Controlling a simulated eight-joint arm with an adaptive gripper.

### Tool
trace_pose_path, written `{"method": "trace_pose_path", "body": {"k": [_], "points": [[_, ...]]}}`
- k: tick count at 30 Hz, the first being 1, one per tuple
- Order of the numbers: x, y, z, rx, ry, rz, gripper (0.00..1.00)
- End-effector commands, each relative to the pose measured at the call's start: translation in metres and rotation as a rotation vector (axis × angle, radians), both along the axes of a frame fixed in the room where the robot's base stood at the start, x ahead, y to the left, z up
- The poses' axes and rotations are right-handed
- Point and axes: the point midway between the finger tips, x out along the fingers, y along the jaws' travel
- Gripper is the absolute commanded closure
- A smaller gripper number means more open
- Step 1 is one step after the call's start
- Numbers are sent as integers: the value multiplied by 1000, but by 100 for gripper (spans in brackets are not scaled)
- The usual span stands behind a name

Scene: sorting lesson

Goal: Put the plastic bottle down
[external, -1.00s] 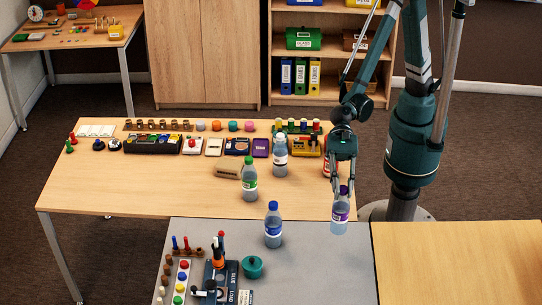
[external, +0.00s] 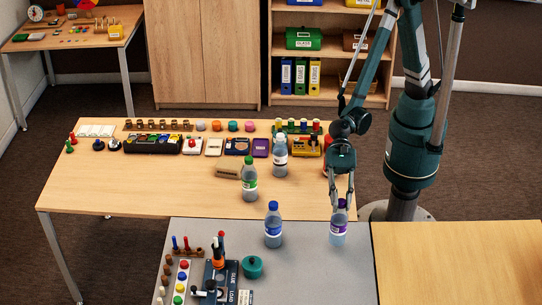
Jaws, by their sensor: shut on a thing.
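The plastic bottle with a purple cap and purple label (external: 338,230) is upright at the right side of the grey tabletop (external: 320,275). My gripper (external: 341,205) points down from above and is shut on it around the cap and neck. The bottle's base looks level with the grey surface; I cannot tell whether it touches or hangs just above. A blue-capped bottle (external: 273,227) stands to its left on the grey top.
A green-capped bottle (external: 249,182) and a white-capped bottle (external: 280,158) stand on the wooden table behind. A teal pot (external: 252,267) and a dark device (external: 217,275) are at front left. Grey surface in front of the held bottle is clear.

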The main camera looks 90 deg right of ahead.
Motion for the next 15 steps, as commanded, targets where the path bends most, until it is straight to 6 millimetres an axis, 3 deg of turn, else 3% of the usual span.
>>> {"method": "trace_pose_path", "body": {"k": [9,15], "points": [[0,0,-31,0,0,0,91],[0,0,-34,0,0,0,91]]}}
